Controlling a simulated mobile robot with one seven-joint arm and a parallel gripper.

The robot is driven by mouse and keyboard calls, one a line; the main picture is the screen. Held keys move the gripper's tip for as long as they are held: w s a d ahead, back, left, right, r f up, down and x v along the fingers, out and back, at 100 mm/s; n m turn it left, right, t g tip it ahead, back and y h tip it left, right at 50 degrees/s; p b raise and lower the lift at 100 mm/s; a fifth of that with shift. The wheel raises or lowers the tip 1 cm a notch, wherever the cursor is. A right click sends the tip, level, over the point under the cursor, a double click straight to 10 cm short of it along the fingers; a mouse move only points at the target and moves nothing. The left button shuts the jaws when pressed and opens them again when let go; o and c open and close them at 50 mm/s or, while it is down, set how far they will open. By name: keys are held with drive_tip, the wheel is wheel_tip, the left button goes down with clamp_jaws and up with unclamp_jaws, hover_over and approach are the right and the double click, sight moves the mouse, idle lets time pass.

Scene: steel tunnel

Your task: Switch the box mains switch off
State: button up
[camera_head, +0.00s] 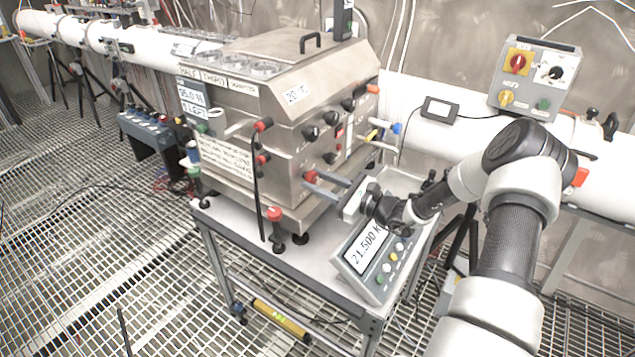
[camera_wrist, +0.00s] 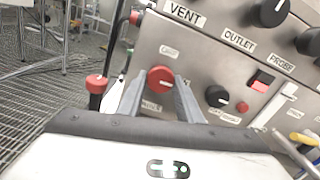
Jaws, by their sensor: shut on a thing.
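A steel box (camera_head: 285,110) with knobs and labels stands on the trolley. My gripper (camera_head: 318,183) reaches its front face from the right. In the wrist view my gripper (camera_wrist: 160,88) has its two grey fingers on either side of a round red knob (camera_wrist: 160,79), shut on it. The knob also shows in the head view (camera_head: 310,176). A small label sits above it and another, partly hidden, below it; I cannot read them surely. A red rocker switch (camera_wrist: 262,80) is on the same face, to the right. I cannot tell which control is the box mains switch.
Black knobs (camera_wrist: 270,12) and a red-capped post (camera_wrist: 97,83) are near my gripper. A display unit reading 21.500 K (camera_head: 368,248) stands on the trolley below my wrist. A grey control box (camera_head: 535,78) with a red-and-yellow rotary switch sits on the white pipe.

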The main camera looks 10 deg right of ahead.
drive_tip(key=shift+f, duration=0.1)
drive_tip(key=n+b, duration=0.5)
drive_tip(key=shift+f, duration=0.1)
drive_tip(key=n+b, duration=0.4)
drive_tip(key=b, duration=0.1)
drive_tip(key=shift+w+d+n+b, duration=0.1)
drive_tip(key=shift+n+b, duration=0.2)
drive_tip(key=shift+b, duration=0.1)
drive_tip(key=n+b, duration=0.5)
drive_tip(key=b, duration=0.3)
drive_tip(key=shift+b, duration=0.4)
drive_tip(key=n+b, duration=0.2)
drive_tip(key=b, duration=0.2)
drive_tip(key=shift+r, duration=0.2)
drive_tip(key=shift+r+n+b, duration=0.1)
drive_tip(key=shift+n+b, duration=0.3)
drive_tip(key=shift+n, duration=0.1)
drive_tip(key=shift+r, duration=0.1)
drive_tip(key=o, duration=1)
